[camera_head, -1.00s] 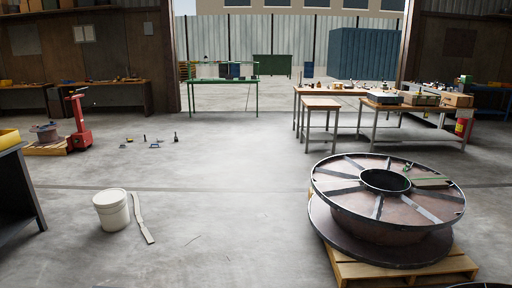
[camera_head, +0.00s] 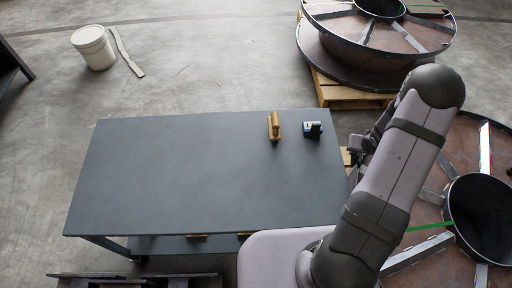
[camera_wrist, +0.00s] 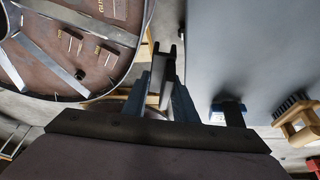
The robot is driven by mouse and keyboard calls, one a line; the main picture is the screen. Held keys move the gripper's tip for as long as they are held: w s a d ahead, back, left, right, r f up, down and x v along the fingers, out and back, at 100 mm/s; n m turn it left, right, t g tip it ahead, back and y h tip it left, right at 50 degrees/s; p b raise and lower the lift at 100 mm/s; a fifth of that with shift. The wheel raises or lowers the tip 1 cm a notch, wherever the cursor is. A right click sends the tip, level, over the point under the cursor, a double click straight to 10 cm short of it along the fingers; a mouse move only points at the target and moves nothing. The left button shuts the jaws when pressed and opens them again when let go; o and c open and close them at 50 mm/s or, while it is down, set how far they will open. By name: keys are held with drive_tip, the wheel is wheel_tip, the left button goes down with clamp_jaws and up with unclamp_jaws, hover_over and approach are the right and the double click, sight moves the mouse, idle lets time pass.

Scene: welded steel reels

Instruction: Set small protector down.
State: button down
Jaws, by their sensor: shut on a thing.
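My gripper (camera_wrist: 165,95) is shut on a small, thin grey piece with dark edges, which I take to be the small protector (camera_wrist: 164,75). It stands up between the two fingers in the wrist view, and the fingers hide part of it. In the head view my gripper (camera_head: 362,147) is just off the right edge of the dark grey table (camera_head: 190,180), beside the large reel. The held piece cannot be made out there. In the wrist view the bare table top (camera_wrist: 240,50) lies to the right of the fingers.
A wooden-handled brush (camera_head: 275,126) and a small blue and black item (camera_head: 313,129) sit near the table's far right corner. The table's left and middle are clear. A steel reel (camera_head: 445,190) lies at right, another reel (camera_head: 330,32) on a pallet behind. A white bucket (camera_head: 94,47) stands beyond.

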drive_tip(key=a+r+n+y+p, duration=0.1)
drive_tip(key=a+r+p, duration=0.6)
drive_tip(key=a+r, duration=0.55)
drive_tip(key=a+r+n+p, duration=0.2)
drive_tip(key=a+r+p, duration=0.65)
drive_tip(key=r, duration=0.65)
drive_tip(key=b, duration=2.7)
hover_over(228, 130)
drive_tip(key=s, duration=0.2)
wheel_tip(228, 130, down, 18)
drive_tip(key=shift+s+f, duration=0.15)
drive_tip(key=shift+f, duration=0.05)
drive_tip(key=shift+f, duration=0.1)
drive_tip(key=shift+f+p, duration=0.6)
drive_tip(key=shift+f, duration=4.25)
drive_tip(key=shift+f, duration=0.15)
